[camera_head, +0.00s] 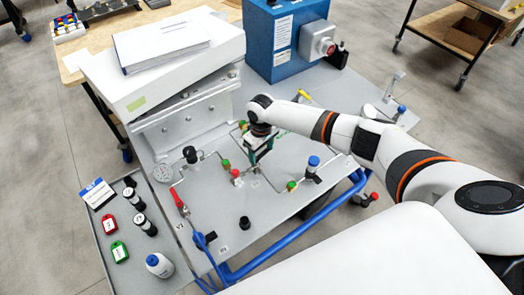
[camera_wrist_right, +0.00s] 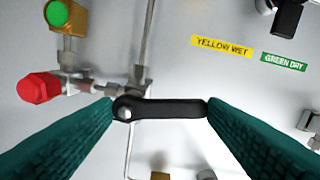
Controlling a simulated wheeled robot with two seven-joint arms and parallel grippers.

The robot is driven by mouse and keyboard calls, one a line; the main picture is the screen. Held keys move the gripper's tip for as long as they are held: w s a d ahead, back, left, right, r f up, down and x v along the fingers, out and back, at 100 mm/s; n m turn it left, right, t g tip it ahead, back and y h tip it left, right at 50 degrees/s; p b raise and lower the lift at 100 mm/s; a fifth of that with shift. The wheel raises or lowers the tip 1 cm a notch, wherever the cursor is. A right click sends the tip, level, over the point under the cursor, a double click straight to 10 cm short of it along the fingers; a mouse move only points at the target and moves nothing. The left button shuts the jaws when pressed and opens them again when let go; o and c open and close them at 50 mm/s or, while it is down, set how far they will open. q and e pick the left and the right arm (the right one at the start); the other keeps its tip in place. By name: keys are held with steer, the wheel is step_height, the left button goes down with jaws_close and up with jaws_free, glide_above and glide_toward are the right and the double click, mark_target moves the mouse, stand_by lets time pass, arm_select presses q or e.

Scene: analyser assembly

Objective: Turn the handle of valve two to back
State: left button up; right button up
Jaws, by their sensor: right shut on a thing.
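My right gripper (camera_head: 257,152) reaches down over the middle of the grey analyser panel (camera_head: 225,205), among thin pipes and small fittings. In the right wrist view its two teal fingers (camera_wrist_right: 161,108) are shut on a black lever handle (camera_wrist_right: 165,107). The handle lies across between the fingers, with its screwed pivot end at the left finger and its free end at the right finger. The handle is hidden by the gripper in the head view. I cannot read a number marking it as valve two. My left gripper is in neither view.
A red knob (camera_wrist_right: 38,88) and a green-topped brass fitting (camera_wrist_right: 62,16) are close to the left finger. A blue box (camera_head: 283,35) and a white case (camera_head: 165,70) stand behind.

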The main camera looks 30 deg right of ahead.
steer(key=n, duration=0.3)
steer(key=w+n, duration=0.1)
steer(key=shift+a+b, duration=0.3)
steer(key=shift+b, duration=0.1)
steer(key=n, duration=0.4)
steer(key=shift+w+a+b, duration=0.25)
steer(key=shift+a+b, duration=0.05)
steer(key=n, duration=0.2)
steer(key=a+n, duration=0.1)
steer(key=n, duration=0.1)
steer(key=shift+w+b, duration=0.15)
steer(key=shift+b, duration=0.15)
steer(key=shift+a+n, duration=0.15)
steer(key=shift+n, duration=0.75)
steer(key=shift+a+n, duration=0.15)
steer(key=shift+n, duration=0.75)
steer(key=o, duration=1)
step_height(320, 180, up, 12)
steer(key=b, duration=0.3)
